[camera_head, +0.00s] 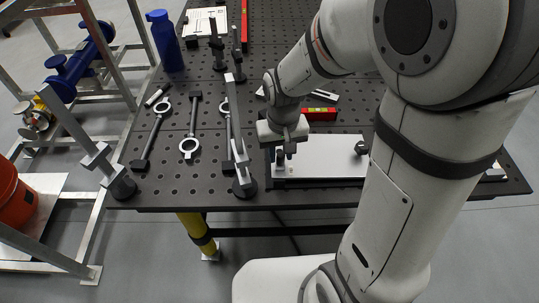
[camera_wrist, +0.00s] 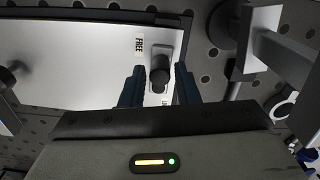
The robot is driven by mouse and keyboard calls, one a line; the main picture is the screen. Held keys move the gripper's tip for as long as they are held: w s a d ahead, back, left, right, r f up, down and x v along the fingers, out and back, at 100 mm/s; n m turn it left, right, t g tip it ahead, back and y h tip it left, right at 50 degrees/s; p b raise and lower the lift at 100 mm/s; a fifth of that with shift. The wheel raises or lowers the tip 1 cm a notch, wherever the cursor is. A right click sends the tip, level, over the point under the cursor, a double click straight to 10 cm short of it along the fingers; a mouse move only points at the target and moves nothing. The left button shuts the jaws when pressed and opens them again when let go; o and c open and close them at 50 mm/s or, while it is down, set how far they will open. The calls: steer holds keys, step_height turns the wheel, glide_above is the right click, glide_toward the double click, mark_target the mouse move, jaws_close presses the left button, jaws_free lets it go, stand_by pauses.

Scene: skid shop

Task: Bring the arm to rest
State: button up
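My arm reaches over the black perforated table (camera_head: 340,197). My gripper (camera_head: 283,147) is low over the left end of a white plate (camera_head: 325,157). In the wrist view my gripper (camera_wrist: 160,73) has its two dark blue fingers apart. A black knob (camera_wrist: 160,80) on a small light piece stands between them in the picture, with gaps on both sides. I cannot tell its depth relative to the fingertips. A label reading FREE (camera_wrist: 140,44) is beside the knob; a second label is mostly hidden. My gripper's body hides part of the fingers in the head view.
An upright grey clamp (camera_head: 239,160) stands just left of my gripper, and another clamp (camera_head: 110,170) at the table's left edge. Wrenches (camera_head: 190,145), a blue bottle (camera_head: 165,42) and a red level (camera_head: 320,114) lie or stand around. An orange bucket (camera_head: 14,195) is at far left.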

steer(key=o, duration=0.4)
steer(key=shift+c, duration=0.2)
steer(key=shift+o, duration=0.5)
steer(key=shift+o, duration=0.7)
steer(key=shift+r, duration=0.15)
steer(key=shift+r+p, duration=2.7)
steer(key=shift+r, duration=0.7)
